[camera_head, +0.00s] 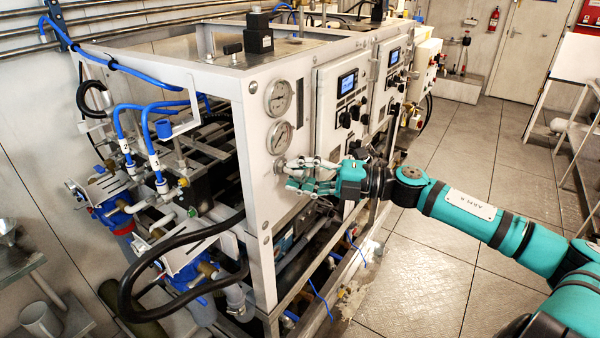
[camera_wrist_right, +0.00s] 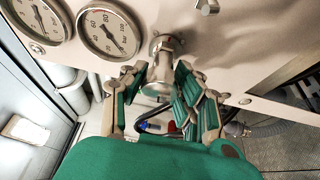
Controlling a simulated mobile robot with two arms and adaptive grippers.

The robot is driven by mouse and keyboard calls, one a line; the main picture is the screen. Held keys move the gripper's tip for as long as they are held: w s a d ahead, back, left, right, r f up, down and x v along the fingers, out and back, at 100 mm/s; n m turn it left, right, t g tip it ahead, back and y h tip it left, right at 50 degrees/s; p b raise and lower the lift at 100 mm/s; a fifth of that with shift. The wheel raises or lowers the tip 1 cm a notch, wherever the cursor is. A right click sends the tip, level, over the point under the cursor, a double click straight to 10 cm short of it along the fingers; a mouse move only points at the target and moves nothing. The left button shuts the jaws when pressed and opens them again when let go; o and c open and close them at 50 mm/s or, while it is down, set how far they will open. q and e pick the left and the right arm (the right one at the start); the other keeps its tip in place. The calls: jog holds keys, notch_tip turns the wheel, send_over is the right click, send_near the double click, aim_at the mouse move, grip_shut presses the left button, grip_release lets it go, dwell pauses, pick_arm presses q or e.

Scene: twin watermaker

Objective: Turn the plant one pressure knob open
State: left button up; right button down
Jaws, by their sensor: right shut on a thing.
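The pressure knob (camera_head: 279,166) is a small metal knob on the white front panel of the near plant, just below two round gauges. In the right wrist view the knob (camera_wrist_right: 162,48) stands out from the panel on a short stem. My right gripper (camera_head: 293,173) is at the panel with its fingers around the knob. In the right wrist view my right gripper (camera_wrist_right: 156,86) has fingers on both sides of the knob's end and is shut on it. The fingers partly hide the knob in the head view. My left gripper is not in view.
The upper gauge (camera_head: 278,98) and lower gauge (camera_head: 280,137) sit above the knob. Control boxes with blue screens (camera_head: 348,83) stand to the right. Blue hoses and a black hose (camera_head: 125,290) crowd the plant's left side. The tiled floor (camera_head: 430,270) at right is clear.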

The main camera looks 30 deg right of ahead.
jog(key=n+h, duration=0.1)
jog(key=n, duration=0.2)
jog(key=shift+g+p, duration=0.35)
jog(key=shift+g, duration=0.05)
jog(key=shift+f+n+g+h+p, duration=0.15)
jog(key=shift+n+h+p, duration=0.15)
jog(key=shift+n, duration=0.4)
jog(key=shift+n+g+h+p, duration=0.2)
jog(key=shift+n+h, duration=0.2)
jog(key=shift+n, duration=0.3)
jog(key=c, duration=0.9)
grip_release()
jog(key=shift+s+d, duration=0.1)
jog(key=shift+s, duration=0.05)
